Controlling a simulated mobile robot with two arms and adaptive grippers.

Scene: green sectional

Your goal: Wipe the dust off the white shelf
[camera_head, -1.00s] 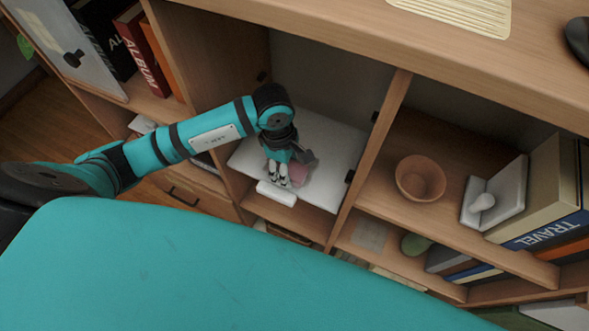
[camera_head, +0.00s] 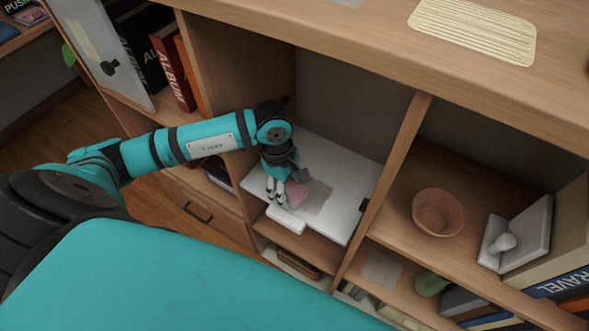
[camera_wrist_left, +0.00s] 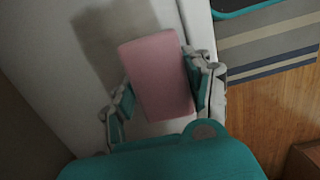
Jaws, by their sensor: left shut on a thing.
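The white shelf (camera_head: 340,160) is a flat board inside a cubby of the wooden unit. A greyish dust patch (camera_head: 318,198) lies on it, right of my left gripper; a dark patch also shows in the left wrist view (camera_wrist_left: 108,30). My left gripper (camera_head: 283,196) is low over the shelf's front left part, shut on a pink block (camera_head: 296,194) that looks like a sponge. In the left wrist view the pink block (camera_wrist_left: 158,76) sits between both fingers. Whether it touches the shelf is hard to tell. My right gripper is not in view.
Wooden uprights flank the shelf, such as the right divider (camera_head: 392,165). A terracotta bowl (camera_head: 438,212) and a white bookend-like object (camera_head: 515,235) stand in the cubby to the right. Red albums (camera_head: 172,67) stand to the left. The wooden top (camera_head: 330,35) overhangs the shelf.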

